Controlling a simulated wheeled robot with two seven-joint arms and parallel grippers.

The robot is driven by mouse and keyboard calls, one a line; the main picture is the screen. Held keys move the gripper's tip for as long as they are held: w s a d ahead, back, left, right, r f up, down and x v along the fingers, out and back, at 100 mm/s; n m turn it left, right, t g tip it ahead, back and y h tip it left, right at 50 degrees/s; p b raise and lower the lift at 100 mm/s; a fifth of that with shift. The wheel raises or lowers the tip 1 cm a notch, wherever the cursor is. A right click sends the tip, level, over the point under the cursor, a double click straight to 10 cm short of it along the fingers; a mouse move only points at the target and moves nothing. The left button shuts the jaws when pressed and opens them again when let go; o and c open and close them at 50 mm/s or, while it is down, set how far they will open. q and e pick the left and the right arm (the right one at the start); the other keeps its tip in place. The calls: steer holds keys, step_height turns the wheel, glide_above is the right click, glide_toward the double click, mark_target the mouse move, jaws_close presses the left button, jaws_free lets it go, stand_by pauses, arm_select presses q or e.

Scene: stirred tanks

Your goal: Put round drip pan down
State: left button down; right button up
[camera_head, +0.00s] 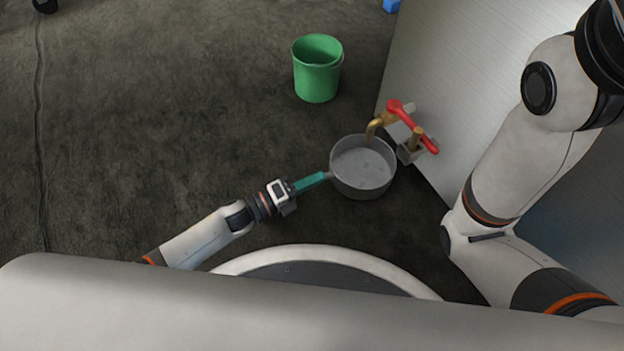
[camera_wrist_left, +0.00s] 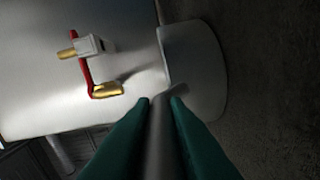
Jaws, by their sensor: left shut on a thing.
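The round drip pan (camera_head: 362,185) is a grey metal pan with a short handle. In the head view it sits upright, with its opening under or close to the brass tap spout. My left gripper (camera_head: 318,179) has teal fingers and is shut on the pan's handle, left of the pan. In the left wrist view the handle runs between the fingers (camera_wrist_left: 161,101), and the pan (camera_wrist_left: 195,65) is beyond them. I cannot tell whether the pan's bottom touches the floor. My right gripper is not in view.
A brass tap with a red lever (camera_head: 418,125) sticks out from the metal tank wall (camera_head: 470,70), just right of the pan. The tap also shows in the left wrist view (camera_wrist_left: 107,90). A green bucket (camera_head: 317,70) stands behind the pan.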

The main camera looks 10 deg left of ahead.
arm_select(q)
steer(key=c, duration=1.4)
jaws_free()
steer(key=shift+r, duration=0.1)
steer(key=p+v, duration=0.6)
steer(key=v, duration=0.5)
steer(key=shift+s+a, duration=0.1)
steer(key=shift+s, duration=0.05)
steer(key=shift+s+a, duration=0.2)
steer(key=shift+a, duration=0.1)
